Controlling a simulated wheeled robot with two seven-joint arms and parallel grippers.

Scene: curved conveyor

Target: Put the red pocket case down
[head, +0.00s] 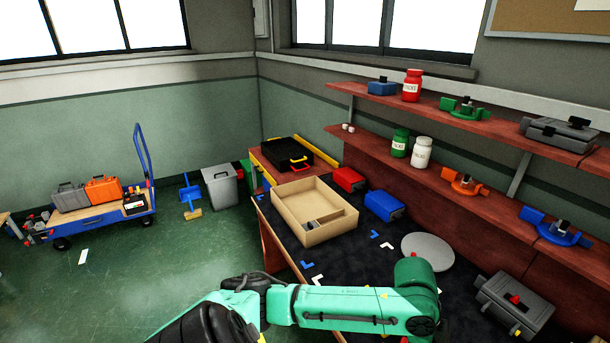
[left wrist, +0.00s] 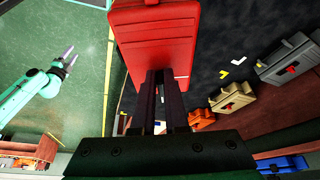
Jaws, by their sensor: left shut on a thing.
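The red pocket case (left wrist: 152,42) fills the top middle of the left wrist view, its ribbed face toward the camera. My left gripper (left wrist: 166,76) is shut on its near edge. Dark mat and floor show below the case; I cannot tell whether it touches anything. In the head view, a green arm crosses the bottom, but the gripper and held case are not seen. My right gripper (left wrist: 68,58) shows at the left of the wrist view, empty over the green floor with its fingers apart.
The dark-matted table (head: 345,255) has an open cardboard box (head: 287,213), a blue case (head: 384,205), another red case (head: 348,180), a round grey disc (head: 427,250) and a grey case (head: 513,304). Shelves (head: 470,185) stand behind. Bare mat lies in front of the disc.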

